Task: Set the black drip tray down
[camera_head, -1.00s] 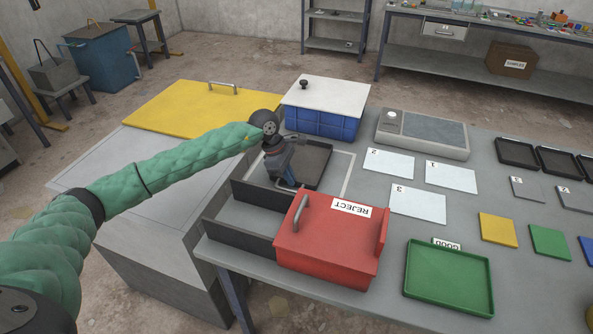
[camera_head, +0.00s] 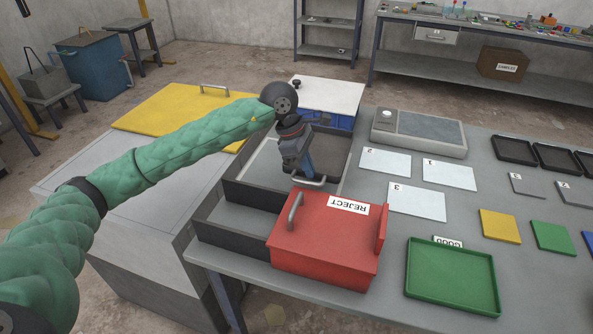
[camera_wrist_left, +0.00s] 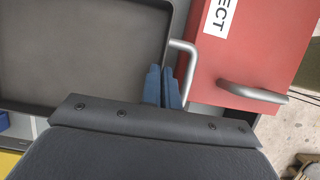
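The black drip tray (camera_head: 332,150) is a shallow dark tray behind my left gripper in the head view. It appears held above the grey table, covering part of the blue bin's front. In the left wrist view the tray (camera_wrist_left: 80,50) fills the upper left, with its silver handle (camera_wrist_left: 186,62) at its right edge. My left gripper (camera_head: 308,178) is at this handle. Its two blue fingers (camera_wrist_left: 164,88) are close together on it in the wrist view; the exact contact is partly hidden. My right gripper is not in view.
The red REJECT box (camera_head: 325,245) with a silver handle stands close in front of the gripper. A dark-walled open frame (camera_head: 235,215) is left of it. The white-lidded blue bin (camera_head: 341,121) stands behind the tray. A grey scale (camera_head: 425,130) and white cards (camera_head: 385,162) lie to the right.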

